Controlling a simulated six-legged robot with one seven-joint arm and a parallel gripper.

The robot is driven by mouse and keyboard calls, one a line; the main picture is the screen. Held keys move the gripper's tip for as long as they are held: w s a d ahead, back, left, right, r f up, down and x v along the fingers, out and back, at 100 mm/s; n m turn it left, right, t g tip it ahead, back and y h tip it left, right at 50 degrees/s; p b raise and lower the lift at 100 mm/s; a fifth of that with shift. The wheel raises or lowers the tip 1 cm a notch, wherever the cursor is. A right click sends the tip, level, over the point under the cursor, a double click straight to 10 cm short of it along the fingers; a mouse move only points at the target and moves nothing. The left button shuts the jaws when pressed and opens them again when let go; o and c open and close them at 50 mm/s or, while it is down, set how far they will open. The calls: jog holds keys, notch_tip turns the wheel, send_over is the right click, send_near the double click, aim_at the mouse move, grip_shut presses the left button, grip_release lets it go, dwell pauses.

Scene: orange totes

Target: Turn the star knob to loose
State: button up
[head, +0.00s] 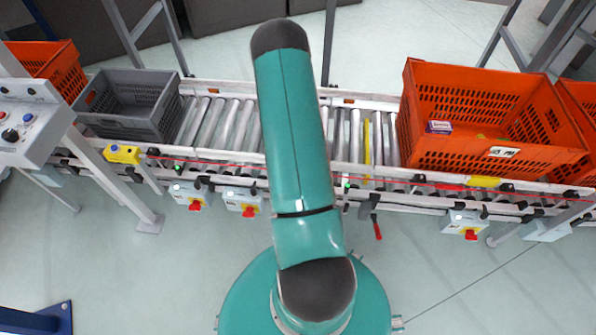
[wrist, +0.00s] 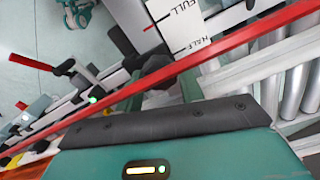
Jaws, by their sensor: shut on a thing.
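In the wrist view the dark star knob (wrist: 157,68) sits below a white scale plate (wrist: 200,28) marked FULL and HALF. My gripper (wrist: 160,88) reaches up to it, with a teal finger on each side. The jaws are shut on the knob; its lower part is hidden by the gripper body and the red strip. I cannot read the knob's turn angle. In the head view my arm covers the knob and the gripper.
A long red strip (wrist: 235,40) crosses close to the gripper. A red-handled lever (head: 377,226) hangs from the roller conveyor's front. An orange tote (head: 480,160) with small items stands right on the rollers (head: 235,120), a grey tote (head: 130,100) left.

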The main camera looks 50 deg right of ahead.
jog(key=shift+d+n, duration=0.15)
jog(key=shift+n, duration=0.55)
jog(key=o, duration=1)
notch_tip(320, 180, up, 14)
jog(key=shift+f, duration=0.1)
dwell(0.3)
